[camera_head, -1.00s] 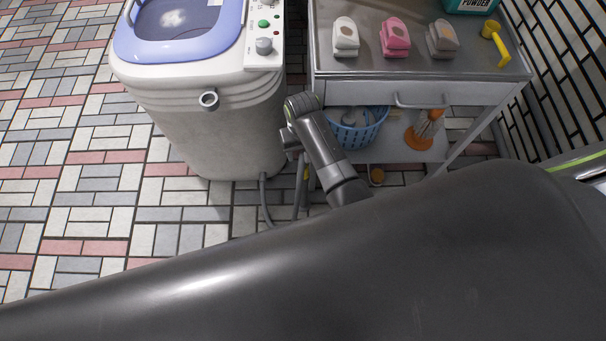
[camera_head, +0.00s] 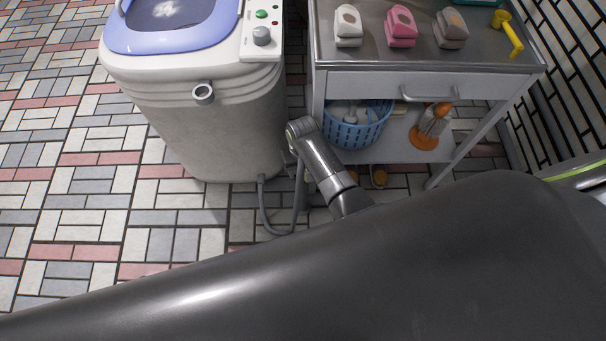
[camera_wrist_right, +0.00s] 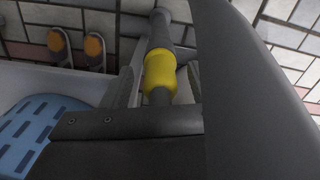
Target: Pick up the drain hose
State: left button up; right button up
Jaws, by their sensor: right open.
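The drain hose (camera_head: 264,207) is a grey tube. It comes from the foot of the white washing machine (camera_head: 200,130), loops on the tiles and rises behind my right arm. In the right wrist view, a grey tube with a yellow band (camera_wrist_right: 160,72), which looks like the hose's upper part, stands between the fingers of my right gripper (camera_wrist_right: 160,88). The gripper is open, with one finger on each side of the tube; I cannot tell whether either touches it. In the head view my right arm hides this gripper. My left gripper is not in view.
A metal cart (camera_head: 430,82) stands close on the right, with hole punches on top. A blue basket (camera_head: 356,128) and an orange-handled item (camera_head: 433,125) are on its lower shelf. Orange-and-grey objects (camera_wrist_right: 58,42) are near the hose. The tiled floor on the left is clear.

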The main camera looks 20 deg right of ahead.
jog(key=shift+c, duration=0.2)
jog(key=c, duration=1.1)
jog(key=shift+r, duration=0.1)
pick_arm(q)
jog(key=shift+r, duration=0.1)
pick_arm(e)
jog(key=shift+r, duration=0.1)
